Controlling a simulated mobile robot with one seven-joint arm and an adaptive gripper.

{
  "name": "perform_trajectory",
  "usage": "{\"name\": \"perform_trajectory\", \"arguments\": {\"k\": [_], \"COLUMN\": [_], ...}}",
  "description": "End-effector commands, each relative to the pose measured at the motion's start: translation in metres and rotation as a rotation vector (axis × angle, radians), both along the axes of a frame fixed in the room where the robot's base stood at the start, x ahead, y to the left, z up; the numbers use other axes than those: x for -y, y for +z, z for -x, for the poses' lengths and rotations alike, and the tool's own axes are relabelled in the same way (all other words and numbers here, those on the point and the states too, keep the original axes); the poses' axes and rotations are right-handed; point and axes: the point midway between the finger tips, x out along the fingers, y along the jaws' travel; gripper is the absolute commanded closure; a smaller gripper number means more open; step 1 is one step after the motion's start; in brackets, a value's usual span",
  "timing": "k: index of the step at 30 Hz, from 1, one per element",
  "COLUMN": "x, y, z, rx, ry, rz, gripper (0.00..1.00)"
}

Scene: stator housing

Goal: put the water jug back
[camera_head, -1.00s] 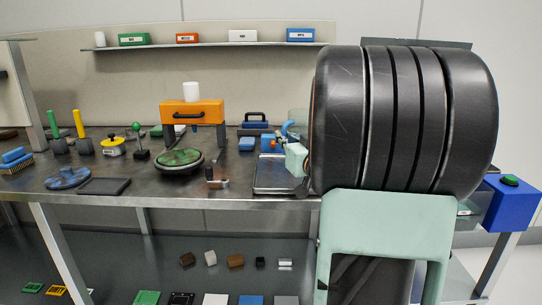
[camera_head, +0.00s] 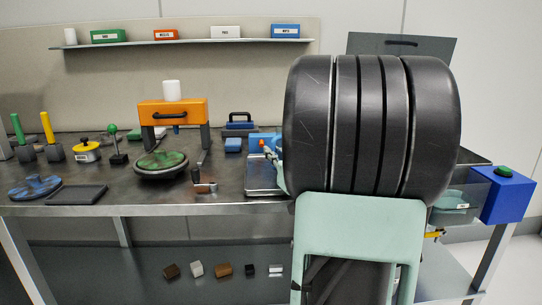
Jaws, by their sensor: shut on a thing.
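The big black ribbed drum (camera_head: 372,125) and pale green link (camera_head: 360,225) of my own arm fill the right of the head view. Only a sliver of my gripper (camera_head: 272,156) shows at the drum's left edge, above the metal tray; its fingertips are mostly hidden. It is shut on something. In the earlier frame a translucent teal jug shows by the gripper; now the water jug is hidden behind my arm, so I cannot see its tilt or how it is held.
A metal tray (camera_head: 262,182) lies on the workbench (camera_head: 115,185) beside my arm. An orange stand (camera_head: 172,112) bears a white cup (camera_head: 171,90). A green-topped round plate (camera_head: 161,163) lies before it. A blue box with a green button (camera_head: 507,196) is at the right.

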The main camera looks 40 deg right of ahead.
Motion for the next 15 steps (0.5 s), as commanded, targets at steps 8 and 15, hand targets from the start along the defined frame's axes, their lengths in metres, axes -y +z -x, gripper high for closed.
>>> {"name": "perform_trajectory", "arguments": {"k": [8, 15], "x": [0.0, 0.0], "y": [-0.003, -0.003], "z": [-0.0001, -0.0001], "rx": [0.0, 0.0], "ry": [0.0, 0.0], "rz": [0.0, 0.0], "gripper": [0.85, 0.74]}}
